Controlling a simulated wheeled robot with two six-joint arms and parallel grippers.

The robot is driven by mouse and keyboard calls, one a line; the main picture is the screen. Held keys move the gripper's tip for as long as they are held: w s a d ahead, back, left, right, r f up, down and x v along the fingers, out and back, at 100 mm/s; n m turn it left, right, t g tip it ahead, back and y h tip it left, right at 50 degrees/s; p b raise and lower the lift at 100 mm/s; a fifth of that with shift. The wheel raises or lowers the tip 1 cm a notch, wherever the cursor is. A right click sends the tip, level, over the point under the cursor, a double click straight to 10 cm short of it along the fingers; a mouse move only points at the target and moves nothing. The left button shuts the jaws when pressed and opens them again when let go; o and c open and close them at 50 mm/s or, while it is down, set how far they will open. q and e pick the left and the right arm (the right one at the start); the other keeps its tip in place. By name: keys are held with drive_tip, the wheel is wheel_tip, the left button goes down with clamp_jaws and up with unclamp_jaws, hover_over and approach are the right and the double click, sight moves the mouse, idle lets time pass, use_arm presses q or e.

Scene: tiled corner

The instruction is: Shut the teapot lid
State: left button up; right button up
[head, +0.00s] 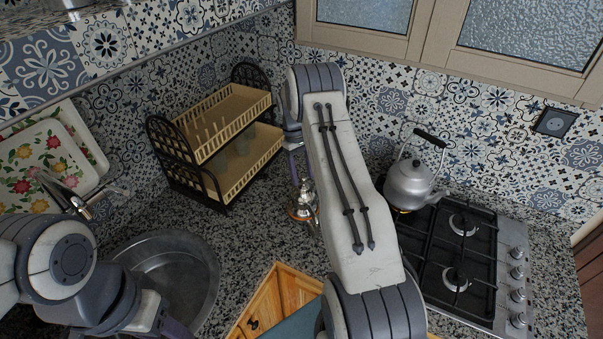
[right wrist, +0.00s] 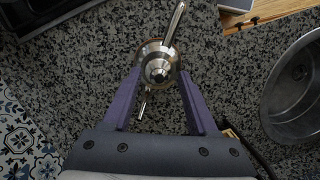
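A small shiny metal teapot (head: 306,203) stands on the speckled counter, partly hidden by my right arm. I cannot tell whether the lid is shut. My right gripper (right wrist: 160,78) is open, its purple fingers spread on either side of the teapot top. In the head view the right gripper (head: 298,165) is just above the teapot. My left arm is at the lower left; only a purple sliver shows at its end.
A dish rack (head: 225,150) stands left of the teapot, with a round sink (head: 185,275) in front. A grey kettle (head: 412,183) sits on the gas stove (head: 440,255) at right. Floral trays (head: 40,165) lean at far left. Bare counter (head: 255,225) surrounds the teapot.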

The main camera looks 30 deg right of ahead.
drive_tip(key=shift+w+r, duration=0.1)
drive_tip(key=shift+w+r+b, duration=0.15)
drive_tip(key=shift+r+b, duration=0.2)
drive_tip(key=shift+b, duration=0.05)
drive_tip(key=b+v, duration=0.3)
drive_tip(key=v, duration=0.6)
drive_tip(key=shift+r, duration=0.3)
